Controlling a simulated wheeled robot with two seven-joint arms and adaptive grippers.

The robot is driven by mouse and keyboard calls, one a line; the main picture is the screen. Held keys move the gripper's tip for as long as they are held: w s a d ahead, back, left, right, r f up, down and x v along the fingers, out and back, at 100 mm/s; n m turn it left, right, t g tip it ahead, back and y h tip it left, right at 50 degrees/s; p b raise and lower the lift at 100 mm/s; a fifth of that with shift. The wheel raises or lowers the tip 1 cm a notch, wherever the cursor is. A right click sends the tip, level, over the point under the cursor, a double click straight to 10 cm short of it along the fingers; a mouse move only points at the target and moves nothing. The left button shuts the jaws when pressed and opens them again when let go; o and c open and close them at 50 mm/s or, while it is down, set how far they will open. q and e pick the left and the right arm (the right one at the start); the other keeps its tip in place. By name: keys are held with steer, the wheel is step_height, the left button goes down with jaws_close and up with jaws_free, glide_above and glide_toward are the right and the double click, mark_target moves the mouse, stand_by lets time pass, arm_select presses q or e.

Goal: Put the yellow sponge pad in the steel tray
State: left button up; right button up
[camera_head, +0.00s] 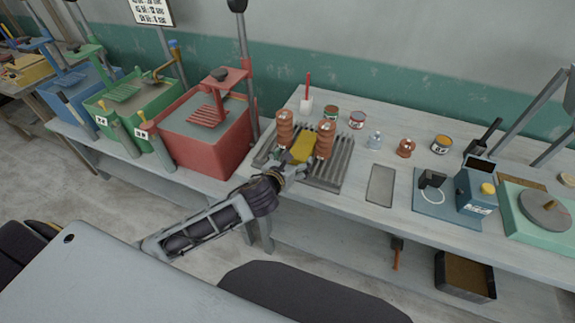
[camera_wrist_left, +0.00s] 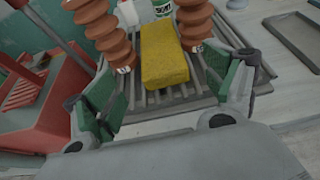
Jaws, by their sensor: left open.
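The yellow sponge pad (camera_head: 303,148) lies on a slatted grey rack between two brown ribbed posts. In the left wrist view the pad (camera_wrist_left: 166,58) is upper centre, between the posts. My left gripper (camera_head: 292,168) is at the rack's near edge, just short of the pad. Its green-padded fingers (camera_wrist_left: 173,88) are spread and empty, with the pad's near end in the gap between them. The steel tray (camera_head: 381,186), a shallow grey rectangle, lies on the bench right of the rack and looks empty. Its edge shows top right in the wrist view (camera_wrist_left: 284,38). My right gripper is not seen.
The ribbed posts (camera_head: 284,128) (camera_head: 324,139) stand close on both sides of the pad on the rack (camera_head: 337,170). A red box machine (camera_head: 205,140) is left. Small jars line the back.

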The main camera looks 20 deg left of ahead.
arm_select(q)
steer(key=shift+v, duration=1.85)
steer(key=shift+o, duration=0.5)
steer(key=shift+w+r, duration=0.1)
